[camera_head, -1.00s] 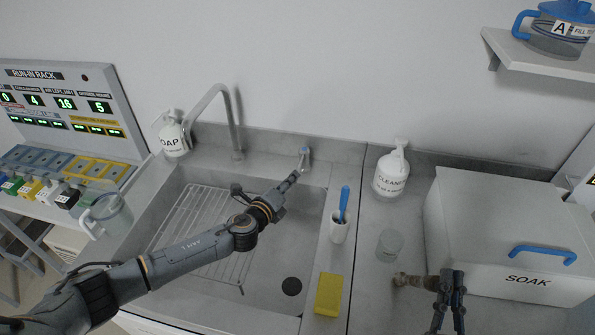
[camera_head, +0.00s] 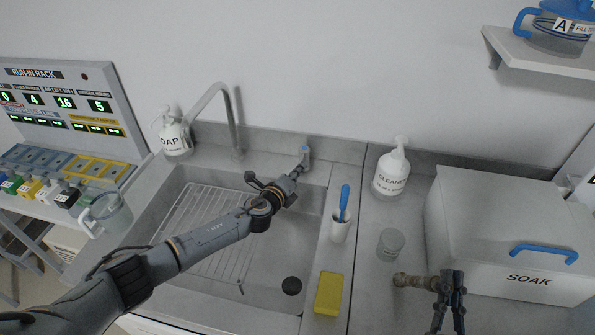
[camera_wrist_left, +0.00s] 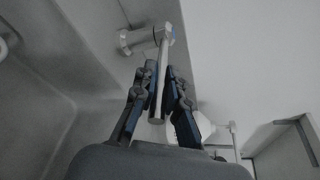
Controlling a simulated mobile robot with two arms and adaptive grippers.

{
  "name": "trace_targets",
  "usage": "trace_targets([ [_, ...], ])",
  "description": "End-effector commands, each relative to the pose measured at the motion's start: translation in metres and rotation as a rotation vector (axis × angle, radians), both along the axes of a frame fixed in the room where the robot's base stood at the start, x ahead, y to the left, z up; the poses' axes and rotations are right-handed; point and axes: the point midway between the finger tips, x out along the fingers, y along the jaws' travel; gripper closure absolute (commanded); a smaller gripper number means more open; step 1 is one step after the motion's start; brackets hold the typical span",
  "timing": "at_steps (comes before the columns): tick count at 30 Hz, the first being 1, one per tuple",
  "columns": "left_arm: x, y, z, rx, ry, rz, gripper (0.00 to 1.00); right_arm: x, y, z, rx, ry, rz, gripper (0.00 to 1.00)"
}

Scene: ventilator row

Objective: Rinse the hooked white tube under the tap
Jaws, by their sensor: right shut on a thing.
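My left gripper (camera_head: 297,171) is at the back right of the sink, by the tap's small wall lever (camera_head: 305,154). In the left wrist view its fingers (camera_wrist_left: 160,72) are apart, with the grey lever bar (camera_wrist_left: 163,62) between them; contact cannot be told. The tap (camera_head: 228,112) is a tall grey bent spout at the back left of the sink (camera_head: 312,222). No water shows. My right gripper (camera_head: 451,284) is shut on a brownish, stained tube (camera_head: 411,281) pointing left over the right counter. I see no clearly white hooked tube; this may be it.
A soap bottle (camera_head: 175,138), cleaner bottle (camera_head: 391,172), cup with a blue brush (camera_head: 340,230), clear beaker (camera_head: 390,244) and yellow sponge (camera_head: 328,293) stand around the sink. A soak box (camera_head: 480,262) is at right. A wire rack (camera_head: 190,232) lies in the sink.

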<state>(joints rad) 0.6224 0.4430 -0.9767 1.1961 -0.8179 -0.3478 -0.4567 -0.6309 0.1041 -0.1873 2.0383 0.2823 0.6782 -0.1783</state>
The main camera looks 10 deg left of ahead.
Motion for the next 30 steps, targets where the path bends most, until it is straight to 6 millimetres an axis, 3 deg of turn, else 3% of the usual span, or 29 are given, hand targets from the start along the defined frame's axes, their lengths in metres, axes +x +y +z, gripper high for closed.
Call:
trace_targets([
  [10,0.000,-0.003,0.000,-0.002,0.000,0.012,1.00,0.000,0.000,0.002,0.000,-0.001,0.000,1.00],
  [19,0.002,-0.019,-0.001,-0.003,0.000,0.178,1.00,0.000,0.000,0.003,0.000,-0.001,0.000,1.00],
  [29,0.002,-0.019,0.000,0.001,0.000,0.200,1.00,0.000,0.000,0.003,0.000,-0.001,0.000,1.00],
  [30,0.002,-0.019,0.000,0.001,0.000,0.200,0.86,0.000,0.000,0.003,0.000,-0.001,0.000,1.00],
])
